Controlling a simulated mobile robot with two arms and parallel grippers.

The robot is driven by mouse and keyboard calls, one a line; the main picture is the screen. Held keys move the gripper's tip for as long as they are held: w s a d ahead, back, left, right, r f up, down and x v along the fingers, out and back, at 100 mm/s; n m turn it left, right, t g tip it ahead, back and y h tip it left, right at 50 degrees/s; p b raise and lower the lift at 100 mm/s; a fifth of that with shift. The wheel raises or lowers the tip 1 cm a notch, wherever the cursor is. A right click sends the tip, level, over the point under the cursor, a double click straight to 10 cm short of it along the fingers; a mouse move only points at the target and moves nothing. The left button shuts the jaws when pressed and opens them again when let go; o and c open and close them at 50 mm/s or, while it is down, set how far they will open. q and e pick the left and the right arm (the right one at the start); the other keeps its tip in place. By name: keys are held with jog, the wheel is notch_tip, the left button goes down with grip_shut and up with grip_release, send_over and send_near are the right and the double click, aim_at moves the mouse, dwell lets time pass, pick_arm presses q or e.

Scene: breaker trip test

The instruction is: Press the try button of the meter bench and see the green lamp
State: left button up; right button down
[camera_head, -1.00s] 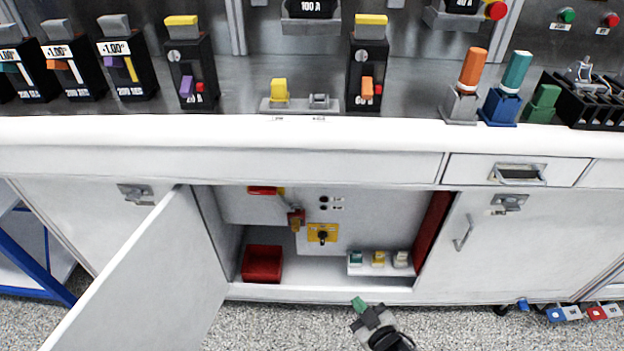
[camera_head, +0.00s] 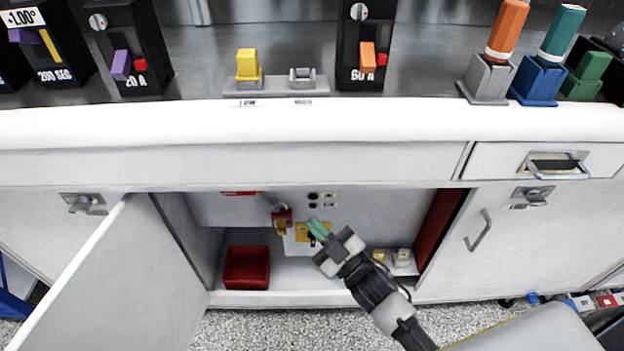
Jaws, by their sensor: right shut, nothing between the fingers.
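The meter bench (camera_head: 240,122) has a white top and an open cabinet below. Inside the cabinet, a grey panel (camera_head: 370,212) carries several small dark round fittings (camera_head: 313,196) and a yellow plate (camera_head: 300,232). My right gripper (camera_head: 317,228) is shut and empty, its green fingertips overlapping the yellow plate in the picture. I cannot tell whether they touch it. The gripper hides most of the plate and whatever is mounted on it. I cannot make out which fitting is the try button, and I see no lit green lamp. My left gripper is not in view.
The open door (camera_head: 125,275) stands out on the left. A red bin (camera_head: 247,268) sits on the cabinet floor. A red hanging piece (camera_head: 282,218) is left of the gripper. Small yellow and white blocks (camera_head: 402,257) sit to the right, partly behind my arm.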

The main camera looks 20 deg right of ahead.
pick_arm(q)
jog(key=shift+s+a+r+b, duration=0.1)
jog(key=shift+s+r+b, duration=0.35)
jog(key=shift+b, duration=0.85)
pick_arm(e)
jog(key=w+d, duration=0.2)
jog(key=w, duration=0.6)
jog(key=shift+w+d, duration=0.2)
jog(key=shift+w, duration=0.05)
jog(key=shift+w, duration=0.1)
dwell(0.6)
jog(key=shift+w+d, duration=0.15)
jog(key=shift+w, duration=0.15)
jog(key=shift+w+d, duration=0.15)
jog(key=shift+w, duration=0.35)
dwell(0.6)
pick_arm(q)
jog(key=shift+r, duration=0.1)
pick_arm(e)
jog(key=shift+s, duration=0.2)
pick_arm(q)
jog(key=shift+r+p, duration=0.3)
jog(key=shift+p, duration=0.15)
pick_arm(e)
jog(key=shift+s+a, duration=0.3)
jog(key=shift+s, duration=0.4)
